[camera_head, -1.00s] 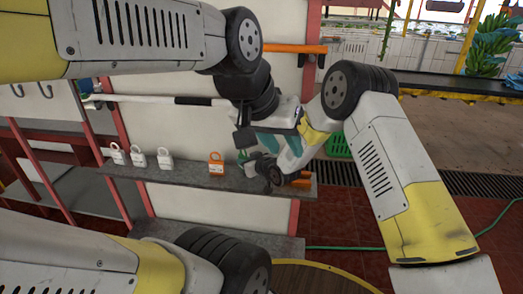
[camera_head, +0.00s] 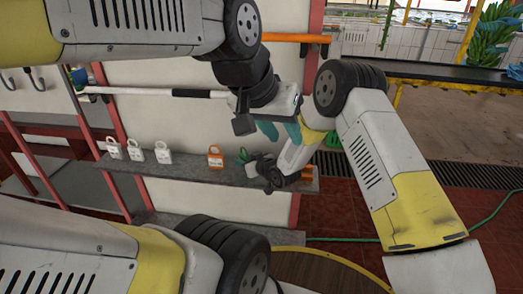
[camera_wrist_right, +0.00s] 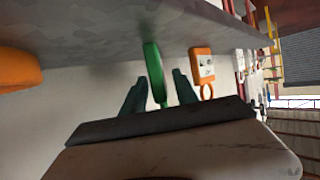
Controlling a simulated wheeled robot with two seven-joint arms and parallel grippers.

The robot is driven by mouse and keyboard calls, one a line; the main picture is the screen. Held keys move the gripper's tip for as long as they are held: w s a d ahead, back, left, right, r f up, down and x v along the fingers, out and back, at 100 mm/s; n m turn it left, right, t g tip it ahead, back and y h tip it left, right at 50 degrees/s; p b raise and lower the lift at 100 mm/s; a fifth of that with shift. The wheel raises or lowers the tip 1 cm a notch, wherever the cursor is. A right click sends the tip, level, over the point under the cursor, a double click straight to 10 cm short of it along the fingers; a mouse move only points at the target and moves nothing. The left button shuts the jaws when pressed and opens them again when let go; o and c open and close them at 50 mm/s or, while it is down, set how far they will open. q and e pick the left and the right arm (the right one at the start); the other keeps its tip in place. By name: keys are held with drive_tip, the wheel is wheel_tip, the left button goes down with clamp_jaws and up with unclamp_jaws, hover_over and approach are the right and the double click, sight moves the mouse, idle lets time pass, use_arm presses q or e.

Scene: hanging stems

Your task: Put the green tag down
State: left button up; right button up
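The green tag (camera_head: 243,155) is at the grey shelf, to the right of an orange tag (camera_head: 215,157). In the right wrist view the green tag (camera_wrist_right: 154,70) is seen edge-on between the fingers of my right gripper (camera_wrist_right: 159,80), and its base appears to meet the shelf surface. Those fingers stand apart, with gaps on both sides of the tag. In the head view my right gripper (camera_head: 254,162) is at the shelf just right of the tag, its fingers hard to make out. My left gripper (camera_head: 281,130) is above it, teal fingers spread and empty.
The grey shelf (camera_head: 200,172) runs along a white wall panel with red posts. Several white tags (camera_head: 135,150) stand on its left part. An orange bar (camera_head: 295,38) is higher up. In the wrist view an orange rounded object (camera_wrist_right: 15,70) is at the left edge.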

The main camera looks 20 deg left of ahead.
drive_tip(key=shift+r, duration=0.15)
drive_tip(key=v, duration=1.2)
drive_tip(key=w+d+r+m+t+h, duration=0.15)
drive_tip(key=w+d+r+h, duration=0.35)
drive_tip(key=d+r, duration=0.7)
drive_tip(key=s+d+r+m+h, duration=0.1)
drive_tip(key=d+r+m, duration=0.1)
drive_tip(key=d+r, duration=0.35)
drive_tip(key=s+d+r+m+h, duration=0.1)
drive_tip(key=d+r+m, duration=0.15)
drive_tip(key=d, duration=0.55)
drive_tip(key=s+d+r+m+g+h, duration=0.1)
drive_tip(key=s+d+r+m, duration=0.1)
drive_tip(key=s+d, duration=0.5)
drive_tip(key=s+d+r+m+g+h, duration=0.1)
drive_tip(key=s+d+r+m, duration=0.2)
drive_tip(key=s, duration=1.3)
drive_tip(key=d+r, duration=0.2)
drive_tip(key=d, duration=0.3)
drive_tip(key=shift+d+r, duration=0.15)
drive_tip(key=shift+r, duration=0.05)
drive_tip(key=shift+g, duration=0.25)
